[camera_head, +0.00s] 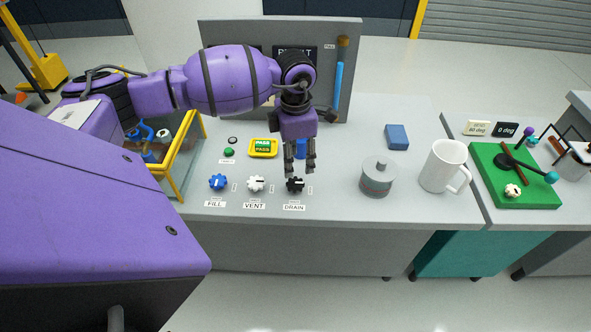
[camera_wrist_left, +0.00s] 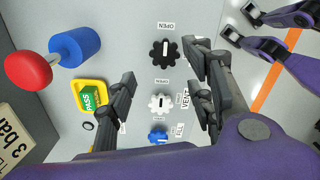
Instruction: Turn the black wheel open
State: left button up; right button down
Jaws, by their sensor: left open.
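The black wheel (camera_head: 295,185) is a small notched knob at the right end of a row of three, behind the DRAIN label (camera_head: 294,207). In the left wrist view the black wheel (camera_wrist_left: 165,53) carries a white mark, roughly in line with the OPEN label (camera_wrist_left: 166,27) above it. My left gripper (camera_head: 300,168) points down just behind and above the wheel in the head view. Its fingers (camera_wrist_left: 163,88) are spread and empty. I see no contact with the wheel. A purple gripper (camera_wrist_left: 237,24), apparently my right one, shows partly at the wrist view's upper right.
The white VENT wheel (camera_head: 256,184) and blue FILL wheel (camera_head: 217,182) stand left of the black one. A grey cylinder (camera_head: 377,178), white mug (camera_head: 444,166) and blue block (camera_head: 397,137) stand to the right.

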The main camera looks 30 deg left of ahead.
pick_arm(q)
notch_tip(320, 180, up, 4)
jog(key=shift+f, duration=0.1)
dwell(0.5)
